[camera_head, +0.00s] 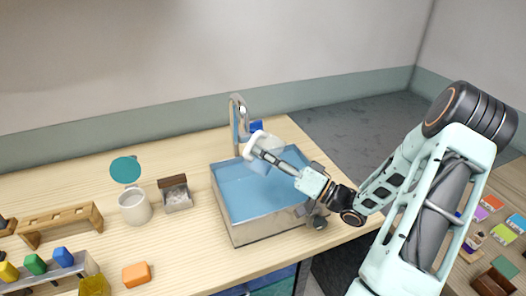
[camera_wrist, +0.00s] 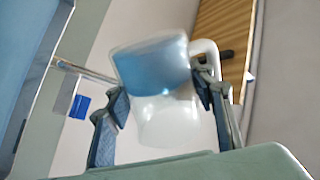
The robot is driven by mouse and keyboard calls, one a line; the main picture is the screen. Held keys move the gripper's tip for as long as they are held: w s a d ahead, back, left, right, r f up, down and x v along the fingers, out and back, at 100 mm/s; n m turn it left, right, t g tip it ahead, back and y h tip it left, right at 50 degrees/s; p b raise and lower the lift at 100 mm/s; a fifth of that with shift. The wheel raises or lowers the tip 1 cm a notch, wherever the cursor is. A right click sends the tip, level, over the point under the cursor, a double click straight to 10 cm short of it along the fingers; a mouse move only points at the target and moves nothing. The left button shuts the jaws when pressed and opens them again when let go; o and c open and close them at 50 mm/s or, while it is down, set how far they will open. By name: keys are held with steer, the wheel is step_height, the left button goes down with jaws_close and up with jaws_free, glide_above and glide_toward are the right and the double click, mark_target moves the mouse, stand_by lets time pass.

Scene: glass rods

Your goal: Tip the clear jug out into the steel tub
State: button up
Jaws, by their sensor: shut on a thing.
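The clear jug (camera_head: 266,150) is translucent with a white handle. My gripper (camera_head: 258,148) is shut on it and holds it above the back part of the steel tub. In the wrist view the jug (camera_wrist: 165,124) sits between the two fingers (camera_wrist: 160,98), with its handle to the right. Its upper part in that view looks blue; I cannot tell whether this is contents or something seen through it. The jug looks tilted. The steel tub (camera_head: 268,232) is square, with grey metal walls and a flat blue inside.
A tap (camera_head: 236,112) rises behind the tub, with a blue item (camera_head: 256,126) beside it.

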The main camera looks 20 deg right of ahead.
steer(key=b, duration=0.3)
steer(key=shift+f+m, duration=0.15)
steer(key=shift+m, duration=0.15)
steer(key=shift+r+m+t+h+b, duration=0.3)
steer(key=shift+r+m+b, duration=0.15)
steer(key=shift+b, duration=0.45)
steer(key=shift+r, duration=0.15)
steer(key=shift+r+p, duration=0.1)
steer(key=shift+p, duration=0.25)
steer(key=shift+r+m+p, duration=0.35)
steer(key=shift+p, duration=0.7)
steer(key=shift+m+t+p, duration=0.3)
steer(key=shift+t+p, duration=0.1)
steer(key=shift+p, duration=0.35)
steer(key=shift+f, duration=0.15)
steer(key=shift+m, duration=0.3)
